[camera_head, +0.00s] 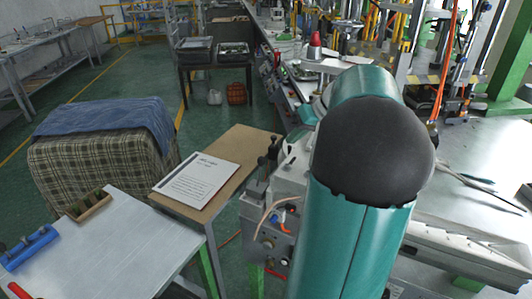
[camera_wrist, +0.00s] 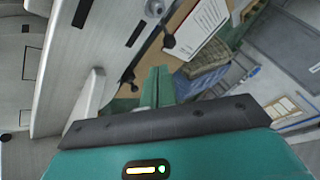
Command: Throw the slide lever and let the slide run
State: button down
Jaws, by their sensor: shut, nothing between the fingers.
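Small upright levers with black knobs (camera_head: 262,161) stand on the left end of the grey machine (camera_head: 290,180) in the head view. I cannot tell which one is the slide lever. In the wrist view, a dark round knob (camera_wrist: 169,41) on a thin stem shows beyond the fingers, apart from them. My gripper (camera_wrist: 158,70) has its two green fingers together with nothing between them. In the head view my own arm hides the gripper and part of the machine. The slide cannot be made out clearly.
A wooden side table with a printed sheet (camera_head: 197,179) adjoins the machine, and the sheet also shows in the wrist view (camera_wrist: 205,22). A plaid-covered block with a blue cloth (camera_head: 105,118) stands left. A pale table (camera_head: 100,255) is at front left. Green floor lies open beyond.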

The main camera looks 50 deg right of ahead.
jog(key=shift+d+f, duration=0.15)
jog(key=shift+d, duration=0.1)
jog(key=shift+w+a, duration=0.1)
jog(key=shift+s, duration=0.2)
send_near(260, 172)
jog(key=w+d+f, duration=0.2)
jog(key=w, duration=0.1)
jog(key=shift+w+f, duration=0.3)
jog(key=shift+f, duration=0.1)
